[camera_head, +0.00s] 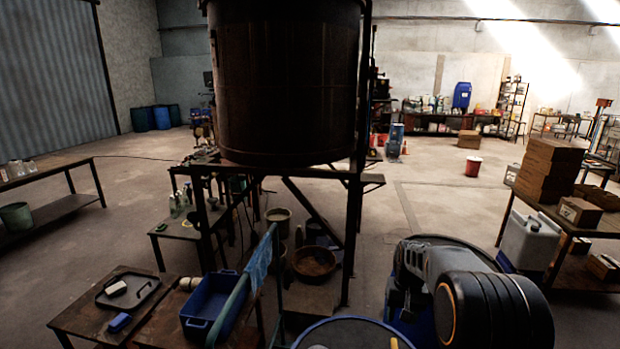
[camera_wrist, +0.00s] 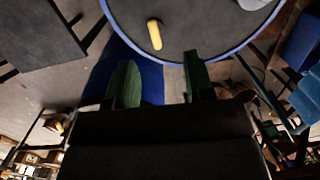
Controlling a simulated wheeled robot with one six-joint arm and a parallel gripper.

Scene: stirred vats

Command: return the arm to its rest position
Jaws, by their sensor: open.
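My gripper (camera_wrist: 157,84) shows in the wrist view as two green fingers, spread apart with nothing between them. Beyond the fingertips lies a round dark top with a blue rim (camera_wrist: 198,55). A small yellow cylinder (camera_wrist: 154,34) lies on that top, apart from the fingers. In the head view, my arm is folded at the lower right, and my gripper is hidden there. The same blue-rimmed round top (camera_head: 352,322) shows at the bottom edge, beside my arm.
A large dark vat (camera_head: 285,85) stands on a metal frame ahead. A blue bin (camera_head: 213,305) and a low table with a black tray (camera_head: 128,290) are at lower left. A table with cardboard boxes (camera_head: 545,170) and a white canister (camera_head: 530,240) stands at right. The floor behind is mostly clear.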

